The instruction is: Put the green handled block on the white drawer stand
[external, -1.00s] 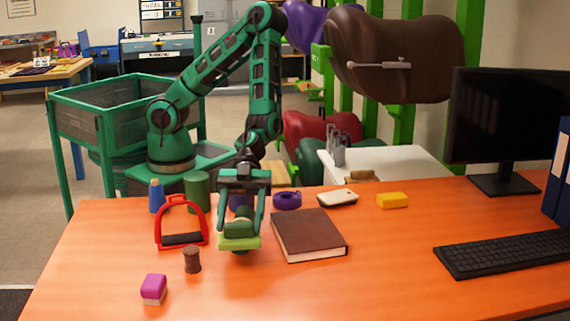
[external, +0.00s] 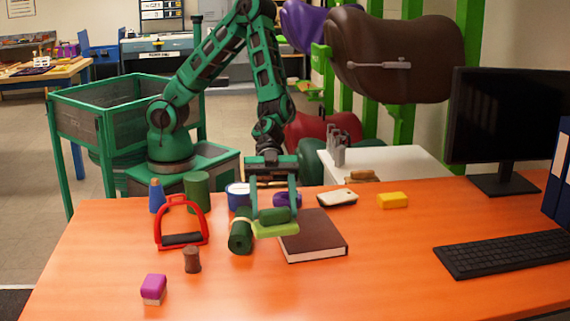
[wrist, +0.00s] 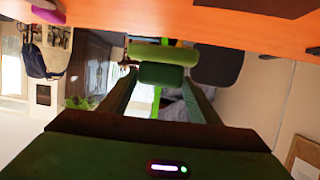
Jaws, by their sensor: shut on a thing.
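The green handled block (external: 275,228) has a light green base and a darker green handle. My gripper (external: 274,212) is shut on its handle and holds it up over the orange table, in front of the left edge of the brown book. The wrist view also shows the block (wrist: 162,55) between my fingers. The white drawer stand (external: 395,164) is behind the table, right of my gripper and apart from it. Its top shows, with a brown item and a grey holder on it; its lower part is hidden by the table.
A dark green roll (external: 241,232) lies just left of the block. The brown book (external: 313,236) is close on the right. A red stirrup (external: 181,222), purple tape ring (external: 287,199), white device (external: 337,198) and yellow block (external: 392,200) are around. A monitor (external: 505,125) stands at right.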

